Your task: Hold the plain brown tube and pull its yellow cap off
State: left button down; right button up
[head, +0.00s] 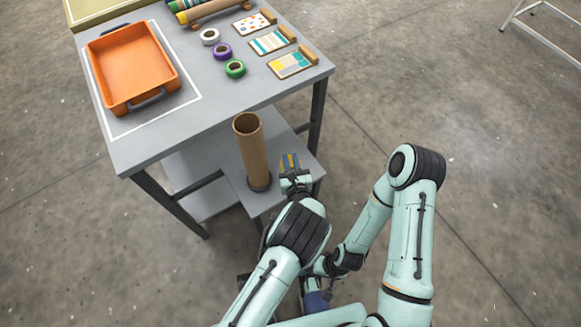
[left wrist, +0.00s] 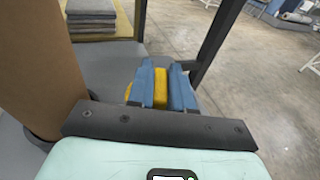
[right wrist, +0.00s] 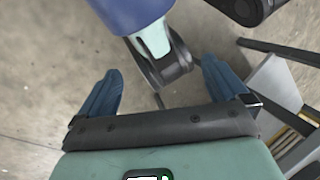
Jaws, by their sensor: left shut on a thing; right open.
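The plain brown tube (head: 253,152) stands upright in a dark round base on a low grey shelf, its top end open. It also fills the left edge of the left wrist view (left wrist: 40,60). My left gripper (head: 290,162) is just right of the tube, apart from it. Its blue fingers are shut on the yellow cap (left wrist: 160,88), which shows between them in the left wrist view. My right gripper (right wrist: 160,70) is open and empty in the right wrist view, over the floor and close to parts of my own body.
The grey table (head: 215,115) carries an orange tray (head: 130,70), tape rolls (head: 235,69) and several patterned cards (head: 290,65). Other tubes (head: 205,10) lie at its back. A table leg (head: 318,105) stands behind my left gripper.

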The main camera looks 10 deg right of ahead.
aim_at(291, 167)
pick_arm(q)
notch_tip(291, 167, down, 4)
jog(key=shift+r+b, duration=0.2)
jog(key=shift+b, duration=0.2)
jog(key=shift+f, duration=0.35)
pick_arm(e)
jog(key=shift+w+d+f+t, duration=0.2)
jog(key=shift+w+f+t, duration=0.1)
jog(key=shift+w+f, duration=0.25)
jog(key=shift+w, duration=0.1)
pick_arm(q)
jog(key=shift+f, duration=0.15)
jog(key=c, duration=1)
grip_release()
pick_arm(e)
jog(key=shift+w+d+f, duration=0.1)
